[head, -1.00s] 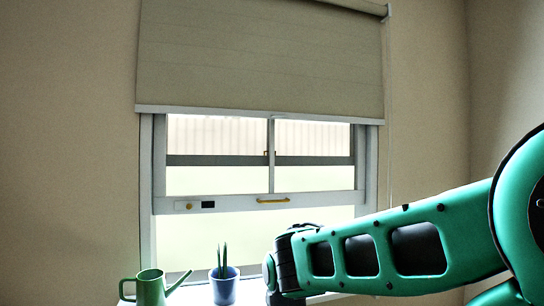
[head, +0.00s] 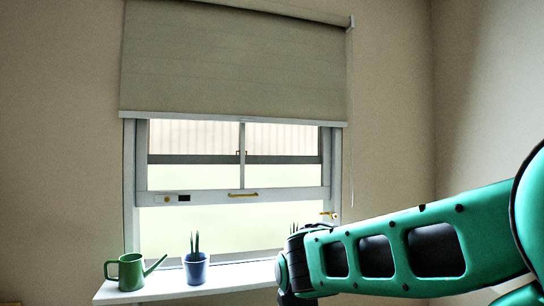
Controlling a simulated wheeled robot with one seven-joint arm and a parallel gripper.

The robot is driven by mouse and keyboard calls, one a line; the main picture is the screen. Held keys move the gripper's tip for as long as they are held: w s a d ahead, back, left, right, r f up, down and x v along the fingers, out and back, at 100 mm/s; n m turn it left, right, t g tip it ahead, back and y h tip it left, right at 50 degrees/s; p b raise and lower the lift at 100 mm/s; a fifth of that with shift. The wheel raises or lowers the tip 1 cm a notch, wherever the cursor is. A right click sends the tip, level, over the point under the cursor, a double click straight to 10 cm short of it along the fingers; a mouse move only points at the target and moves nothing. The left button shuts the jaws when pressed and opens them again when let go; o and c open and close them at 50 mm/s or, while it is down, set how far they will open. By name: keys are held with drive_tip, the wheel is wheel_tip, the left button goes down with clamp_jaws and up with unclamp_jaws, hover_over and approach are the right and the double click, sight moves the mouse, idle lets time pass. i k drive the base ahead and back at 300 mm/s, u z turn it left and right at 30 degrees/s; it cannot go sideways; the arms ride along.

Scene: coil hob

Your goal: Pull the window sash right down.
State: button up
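The white window sash (head: 284,195) is raised, with an open gap between its bottom rail and the sill. A brass pull handle (head: 243,194) is on its bottom rail, with a brass knob and a small dark plate (head: 184,198) to the left. My green arm reaches in from the right, its dark wrist end low in front of the window's right side. My gripper's fingers are not visible, so what they hold does not show.
A green watering can (head: 131,272) and a blue pot with a plant (head: 196,268) stand on the white sill (head: 235,279). A beige roller blind (head: 235,62) covers the window's upper part, its cord hanging at right. A brass fitting (head: 329,214) is beside the frame.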

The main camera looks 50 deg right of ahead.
sight(144, 198)
drive_tip(key=z, duration=0.1)
drive_tip(key=k, duration=0.2)
drive_tip(key=z, duration=0.8)
drive_tip(key=i, duration=1)
drive_tip(key=k, duration=1.25)
drive_tip(key=u, duration=0.35)
drive_tip(key=i, duration=0.85)
drive_tip(key=u, duration=0.1)
